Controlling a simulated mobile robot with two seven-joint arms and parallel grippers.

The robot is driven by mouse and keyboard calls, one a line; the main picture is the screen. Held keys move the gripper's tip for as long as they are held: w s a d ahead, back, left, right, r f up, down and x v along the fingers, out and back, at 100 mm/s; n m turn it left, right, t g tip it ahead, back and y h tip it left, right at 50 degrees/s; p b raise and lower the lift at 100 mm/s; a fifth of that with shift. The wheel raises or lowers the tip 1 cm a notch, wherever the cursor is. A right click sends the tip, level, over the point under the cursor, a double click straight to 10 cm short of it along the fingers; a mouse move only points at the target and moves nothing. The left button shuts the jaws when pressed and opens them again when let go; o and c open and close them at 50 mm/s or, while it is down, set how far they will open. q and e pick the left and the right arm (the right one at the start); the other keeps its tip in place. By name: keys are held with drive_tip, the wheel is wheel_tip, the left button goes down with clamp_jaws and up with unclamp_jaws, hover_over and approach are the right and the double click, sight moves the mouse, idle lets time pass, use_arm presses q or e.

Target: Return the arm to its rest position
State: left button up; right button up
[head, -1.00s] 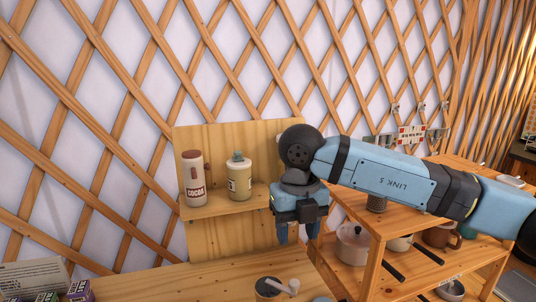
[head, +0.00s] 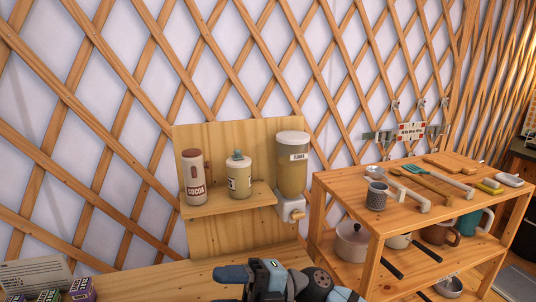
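My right gripper (head: 224,287) is low at the bottom middle of the head view, over the counter. Its blue-grey fingers point left with a gap between them and nothing seen in the gap. The lower finger is partly cut off by the picture's edge. My dark wrist joint shows just right of it, and the rest of the arm is out of view. My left gripper is not in view.
A small wall shelf holds a cocoa canister (head: 194,178), a lidded jar (head: 238,177) and a flour dispenser (head: 291,165). A wooden rack (head: 341,196) with utensils, mugs and a pot (head: 352,243) stands right. Small boxes (head: 80,290) sit bottom left.

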drive_tip(key=w+d+f+m+t+h, duration=0.2)
drive_tip(key=d+f+m+t+h, duration=0.2)
drive_tip(key=d+f+m+t, duration=0.6)
drive_tip(key=w+d+f+m+t+h, duration=0.2)
drive_tip(key=d+f+m+t+h, duration=0.3)
drive_tip(key=m+t, duration=0.95)
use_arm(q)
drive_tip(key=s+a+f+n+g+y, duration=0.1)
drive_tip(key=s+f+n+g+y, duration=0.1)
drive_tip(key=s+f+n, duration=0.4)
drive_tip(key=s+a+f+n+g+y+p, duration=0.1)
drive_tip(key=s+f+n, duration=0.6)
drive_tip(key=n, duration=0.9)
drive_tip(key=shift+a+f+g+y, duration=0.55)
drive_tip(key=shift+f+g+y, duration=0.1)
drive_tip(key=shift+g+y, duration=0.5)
use_arm(e)
drive_tip(key=s+d+f+m+g+h, duration=0.4)
drive_tip(key=s+f, duration=0.4)
drive_tip(key=f, duration=0.3)
drive_tip(key=s+d+f+m+g+h, duration=0.3)
drive_tip(key=s+d+f, duration=0.4)
drive_tip(key=f, duration=0.4)
drive_tip(key=shift+s+d+m+g+h, duration=0.25)
drive_tip(key=shift+s+m+g+h, duration=0.1)
drive_tip(key=shift+s+m+h, duration=0.35)
